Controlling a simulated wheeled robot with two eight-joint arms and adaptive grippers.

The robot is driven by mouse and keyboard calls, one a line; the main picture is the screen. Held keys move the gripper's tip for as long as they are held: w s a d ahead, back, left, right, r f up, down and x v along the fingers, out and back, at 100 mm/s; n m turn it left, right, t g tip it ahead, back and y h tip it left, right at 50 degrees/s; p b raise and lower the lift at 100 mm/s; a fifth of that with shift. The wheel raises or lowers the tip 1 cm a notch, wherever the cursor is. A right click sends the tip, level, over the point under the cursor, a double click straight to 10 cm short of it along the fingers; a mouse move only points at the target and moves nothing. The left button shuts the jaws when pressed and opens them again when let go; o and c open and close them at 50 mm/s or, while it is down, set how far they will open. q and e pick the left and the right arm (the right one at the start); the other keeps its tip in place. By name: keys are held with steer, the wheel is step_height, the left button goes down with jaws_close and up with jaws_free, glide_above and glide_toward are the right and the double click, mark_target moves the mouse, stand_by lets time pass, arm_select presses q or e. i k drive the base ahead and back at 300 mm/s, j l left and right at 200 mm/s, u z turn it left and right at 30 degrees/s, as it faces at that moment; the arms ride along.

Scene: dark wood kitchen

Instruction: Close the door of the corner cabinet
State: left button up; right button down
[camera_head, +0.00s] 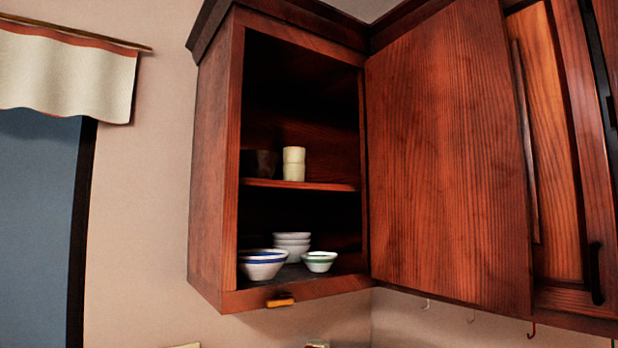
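The corner cabinet (212,180) hangs on the wall in the middle of the head view, its front open. Its wooden door (445,160) is swung wide to the right, hinged at the right side of the opening, and stands in front of the neighbouring cupboard. Inside, pale stacked cups (294,164) and a dark cup (262,163) stand on the middle shelf. A blue-rimmed bowl (262,264), stacked white bowls (292,245) and a green-rimmed bowl (319,261) stand on the bottom. Neither of my grippers is in view.
A neighbouring cupboard (555,150) with a dark handle (596,273) is at the right. Small hooks (531,330) hang below it. A curtain (65,75) hangs over a window at the left. The space in front of the cabinet opening looks clear.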

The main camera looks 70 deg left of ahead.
mark_target(449, 214)
steer(key=u, duration=2.2)
